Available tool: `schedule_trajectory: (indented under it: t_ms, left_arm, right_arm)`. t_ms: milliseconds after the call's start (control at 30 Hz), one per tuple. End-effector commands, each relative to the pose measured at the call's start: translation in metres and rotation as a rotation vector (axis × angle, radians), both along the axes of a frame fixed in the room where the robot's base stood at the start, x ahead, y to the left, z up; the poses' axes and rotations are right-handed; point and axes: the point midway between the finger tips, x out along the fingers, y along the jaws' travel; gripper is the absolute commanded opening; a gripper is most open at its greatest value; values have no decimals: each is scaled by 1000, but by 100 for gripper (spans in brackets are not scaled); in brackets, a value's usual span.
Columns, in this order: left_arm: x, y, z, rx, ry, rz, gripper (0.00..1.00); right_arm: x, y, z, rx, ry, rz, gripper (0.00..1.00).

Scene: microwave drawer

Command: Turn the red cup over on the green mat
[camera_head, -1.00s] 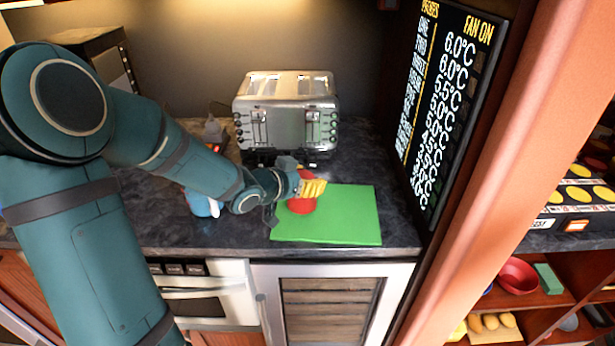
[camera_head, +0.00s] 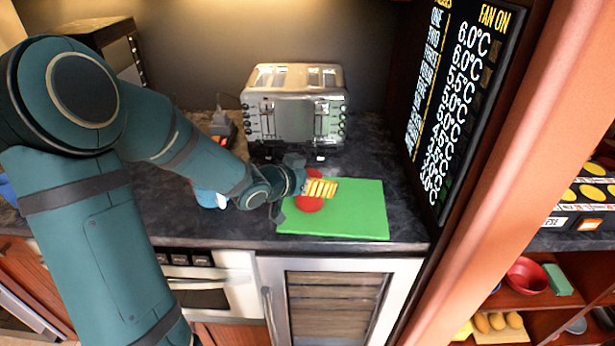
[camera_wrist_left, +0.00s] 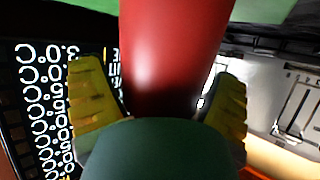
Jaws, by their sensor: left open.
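The red cup (camera_head: 308,203) is on the left part of the green mat (camera_head: 355,210), partly hidden by my left gripper (camera_head: 322,189). The yellow fingers of this gripper are at the cup in the head view. In the left wrist view the red cup (camera_wrist_left: 172,45) fills the space between the two open fingers (camera_wrist_left: 160,100), one on each side. I cannot tell whether the fingers touch it or which way its mouth faces. The mat (camera_wrist_left: 275,10) also shows at the top of the wrist view. My right gripper is not in view.
A silver toaster (camera_head: 294,112) stands behind the mat. A blue-and-white object (camera_head: 208,198) is partly hidden by my left arm. A dark wall with a temperature display (camera_head: 455,100) bounds the right side. The mat's right part is bare.

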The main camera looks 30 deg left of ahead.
Motion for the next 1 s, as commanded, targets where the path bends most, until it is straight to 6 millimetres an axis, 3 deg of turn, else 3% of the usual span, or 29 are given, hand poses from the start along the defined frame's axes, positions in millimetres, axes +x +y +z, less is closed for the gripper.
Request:
schedule_trajectory:
  t_ms: [167, 600, 800, 1000]
  left_arm:
    - [-16, 5, 8, 2, -2, 3, 89]
    - [-87, 22, 39, 2, -3, 4, 89]
    - [-103, 25, 45, 0, -2, 2, 89]
    - [-106, 26, 46, -1, 0, 0, 89]
  right_arm:
    - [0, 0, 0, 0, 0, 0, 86]
    - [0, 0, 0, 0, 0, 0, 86]
    - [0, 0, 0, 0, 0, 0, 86]
    - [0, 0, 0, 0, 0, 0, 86]
